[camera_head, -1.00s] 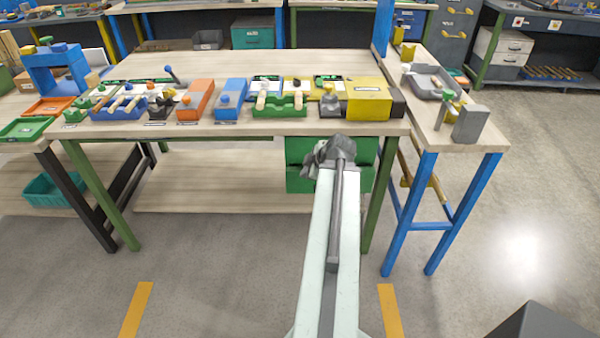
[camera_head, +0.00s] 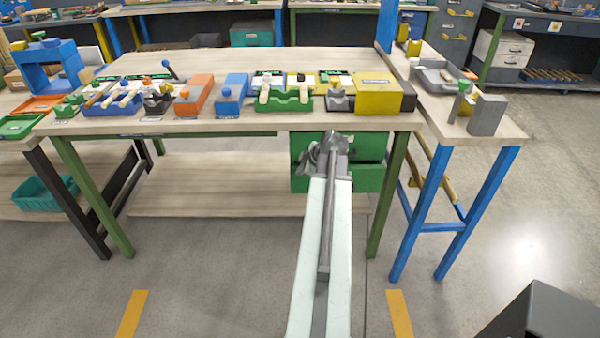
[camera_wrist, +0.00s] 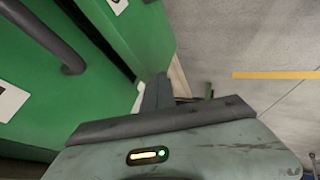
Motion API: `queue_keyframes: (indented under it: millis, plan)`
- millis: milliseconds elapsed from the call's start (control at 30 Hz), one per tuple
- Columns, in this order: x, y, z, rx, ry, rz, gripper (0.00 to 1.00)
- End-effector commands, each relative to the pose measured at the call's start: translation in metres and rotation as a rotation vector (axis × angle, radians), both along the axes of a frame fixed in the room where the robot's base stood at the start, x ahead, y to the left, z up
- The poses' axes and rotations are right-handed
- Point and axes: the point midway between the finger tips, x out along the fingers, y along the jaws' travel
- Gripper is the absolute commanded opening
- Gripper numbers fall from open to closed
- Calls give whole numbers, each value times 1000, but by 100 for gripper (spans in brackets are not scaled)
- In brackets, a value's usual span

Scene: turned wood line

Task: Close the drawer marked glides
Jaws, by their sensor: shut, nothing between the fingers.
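The green drawer unit (camera_head: 368,178) is under the right end of the workbench, partly hidden behind my arm. In the wrist view, a near green drawer front (camera_wrist: 50,100) fills the left, with a dark bar handle (camera_wrist: 45,38) and a white label cut by the edge. A dark gap separates it from another green front (camera_wrist: 145,40), which has a white label. I cannot read either label or tell how far each drawer stands out. My gripper (camera_head: 326,146) is in front of the unit; its shut, empty fingers (camera_wrist: 157,93) show beside the green fronts. I cannot tell whether they touch.
The workbench top (camera_head: 220,122) carries coloured boxes and trays. A green leg (camera_head: 388,195) stands right of the drawers, and a side table with blue legs (camera_head: 415,212) is beyond it. The lower shelf (camera_head: 220,185) is bare. Floor in front is clear, with yellow strips.

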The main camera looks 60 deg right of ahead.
Motion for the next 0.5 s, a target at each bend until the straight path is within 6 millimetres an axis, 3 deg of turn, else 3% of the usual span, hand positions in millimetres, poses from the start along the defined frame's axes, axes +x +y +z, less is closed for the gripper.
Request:
queue_keyframes:
  millis: [167,333,500]
  plan:
    - [3,-3,0,1,0,2,0]
    - [16,-20,0,0,0,2,0]
    - [16,-20,0,0,0,2,0]
